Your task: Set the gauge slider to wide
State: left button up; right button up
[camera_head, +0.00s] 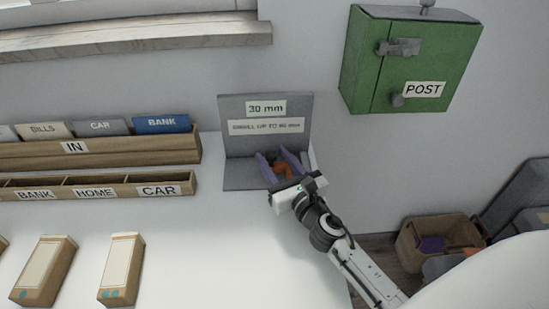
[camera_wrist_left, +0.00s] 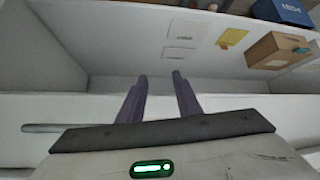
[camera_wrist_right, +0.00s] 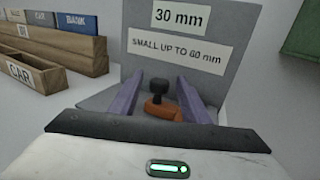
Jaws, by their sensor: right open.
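The grey gauge (camera_head: 238,172) stands at the back right of the white desk, with a base and an upright back plate (camera_wrist_right: 135,60). Its labels read "30 mm" and "SMALL UP TO 60 mm". The orange slider (camera_wrist_right: 163,109) with a dark knob (camera_wrist_right: 158,88) sits low on the gauge; the slider also shows in the head view (camera_head: 283,169). My right gripper (camera_head: 280,158) is open, its purple fingers on either side of the slider and knob in the right wrist view (camera_wrist_right: 160,92). Contact cannot be told. My left gripper (camera_wrist_left: 158,78) is open and empty, facing a drawer or shelf space.
Wooden file racks (camera_head: 110,151) and (camera_head: 105,181) stand left of the gauge. Cardboard boxes (camera_head: 120,268) lie on the desk front. A green POST box (camera_head: 408,60) hangs on the wall to the right. The desk between boxes and gauge is clear.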

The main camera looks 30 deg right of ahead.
grip_shut()
jog(key=w+a, duration=0.1)
jog(key=a, duration=0.2)
jog(key=w+a, duration=0.1)
jog(key=a, duration=0.1)
jog(key=shift+w+a, duration=0.35)
grip_release()
jog(key=s, duration=0.3)
jog(key=s+b, duration=0.1)
jog(key=s, duration=0.5)
jog(key=shift+s+a+f, duration=0.1)
jog(key=shift+s+a, duration=0.15)
jog(key=shift+s, duration=0.4)
